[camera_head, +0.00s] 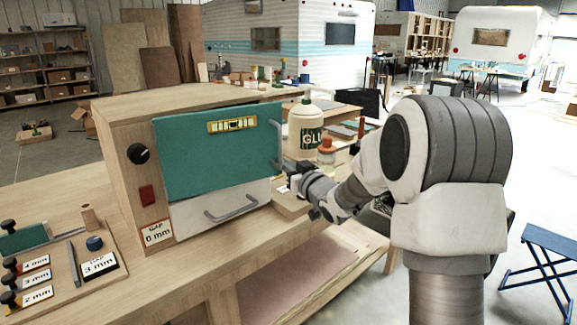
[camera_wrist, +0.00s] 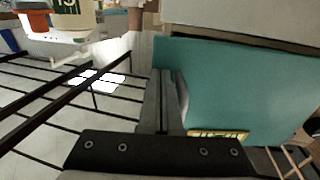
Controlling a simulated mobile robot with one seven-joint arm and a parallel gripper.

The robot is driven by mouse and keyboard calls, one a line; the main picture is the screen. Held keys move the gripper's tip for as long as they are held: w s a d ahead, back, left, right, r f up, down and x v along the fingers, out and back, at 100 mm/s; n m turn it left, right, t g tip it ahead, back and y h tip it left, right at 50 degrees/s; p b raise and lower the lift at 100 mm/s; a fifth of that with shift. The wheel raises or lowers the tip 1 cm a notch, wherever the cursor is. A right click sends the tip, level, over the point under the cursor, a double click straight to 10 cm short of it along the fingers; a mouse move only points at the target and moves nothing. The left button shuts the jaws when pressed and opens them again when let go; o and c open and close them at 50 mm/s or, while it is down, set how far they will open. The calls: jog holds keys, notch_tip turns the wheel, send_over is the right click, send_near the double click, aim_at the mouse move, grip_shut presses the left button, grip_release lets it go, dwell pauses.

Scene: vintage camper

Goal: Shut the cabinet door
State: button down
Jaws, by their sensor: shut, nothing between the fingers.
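The wooden cabinet (camera_head: 122,165) stands on the workbench with its teal door (camera_head: 205,160) over the upper front. The door's right edge reaches a little past the white drawer front below, so it looks nearly closed; I cannot tell if a small gap remains. A grey bar handle (camera_head: 277,146) is at the door's right edge. My gripper (camera_head: 288,167) is just right of the handle's lower end, its fingers together and empty. In the wrist view the shut fingers (camera_wrist: 163,85) lie beside the teal door (camera_wrist: 240,90); contact is unclear.
A yellow level (camera_head: 232,126) is on the door. The white drawer (camera_head: 220,208) has its own handle. A glue bottle (camera_head: 307,130) and an orange-capped jar (camera_head: 326,150) stand behind my gripper. Gap blocks lie on a board at left. A blue stool (camera_head: 545,250) is at right.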

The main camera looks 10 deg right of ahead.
jog(key=w+a+n+g+y+p, duration=0.1)
jog(key=w+a+y, duration=0.1)
jog(key=w, duration=0.4)
jog(key=shift+a+r+p, duration=0.15)
jog(key=shift+p, duration=0.25)
jog(key=shift+a+r, duration=0.15)
jog(key=shift+s, duration=0.1)
